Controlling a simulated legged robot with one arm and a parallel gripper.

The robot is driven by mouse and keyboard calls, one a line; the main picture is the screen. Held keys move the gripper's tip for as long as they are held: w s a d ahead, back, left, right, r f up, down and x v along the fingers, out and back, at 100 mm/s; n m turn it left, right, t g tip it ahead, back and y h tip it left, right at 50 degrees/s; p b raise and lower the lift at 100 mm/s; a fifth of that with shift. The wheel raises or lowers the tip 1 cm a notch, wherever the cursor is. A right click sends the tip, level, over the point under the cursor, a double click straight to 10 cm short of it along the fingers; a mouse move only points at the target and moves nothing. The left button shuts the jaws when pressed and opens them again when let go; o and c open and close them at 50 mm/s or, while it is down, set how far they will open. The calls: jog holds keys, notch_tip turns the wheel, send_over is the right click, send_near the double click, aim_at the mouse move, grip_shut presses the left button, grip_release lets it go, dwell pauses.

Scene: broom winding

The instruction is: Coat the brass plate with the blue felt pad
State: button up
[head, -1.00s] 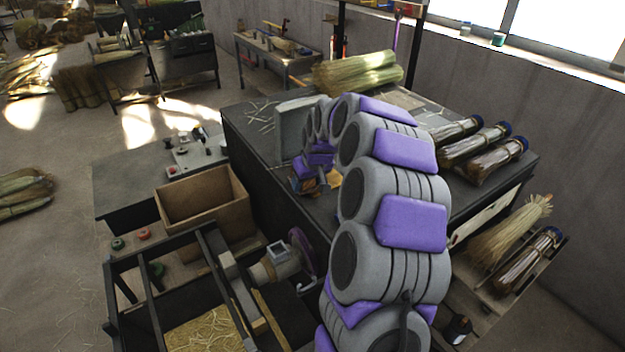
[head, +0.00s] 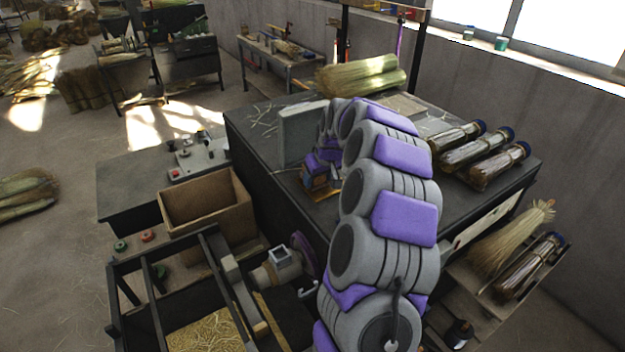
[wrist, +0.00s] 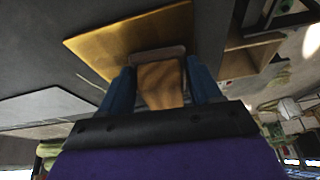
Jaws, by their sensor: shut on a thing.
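The brass plate (wrist: 118,42) lies flat on the dark bench top and shows as a gold sheet in the wrist view. My gripper (wrist: 159,68) is shut on a pad with a tan wooden grip (wrist: 161,86), one dark blue finger on each side. A greyish edge (wrist: 157,55) shows at the pad's far end, over the plate's near part. The pad's felt face is hidden, and I cannot tell whether it touches the plate. In the head view my gripper (head: 320,178) is low over the bench, and the plate is mostly hidden there.
A grey upright panel (head: 302,135) stands on the bench (head: 260,150) close behind my gripper. Straw bundles (head: 362,75) lie at the back, and several wrapped bundles (head: 485,150) lie right. An open cardboard box (head: 207,205) stands left, below the bench top.

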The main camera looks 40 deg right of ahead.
jog(key=shift+s+d+p, duration=0.2)
jog(key=shift+d+p, duration=0.15)
jog(key=shift+d, duration=3.55)
jog(key=shift+r+p, duration=0.75)
jog(key=shift+r, duration=2.25)
jog(key=shift+r, duration=0.1)
notch_tip(320, 180, up, 3)
jog(key=shift+f+p, duration=0.1)
jog(key=shift+p, duration=0.35)
jog(key=shift+a, duration=0.1)
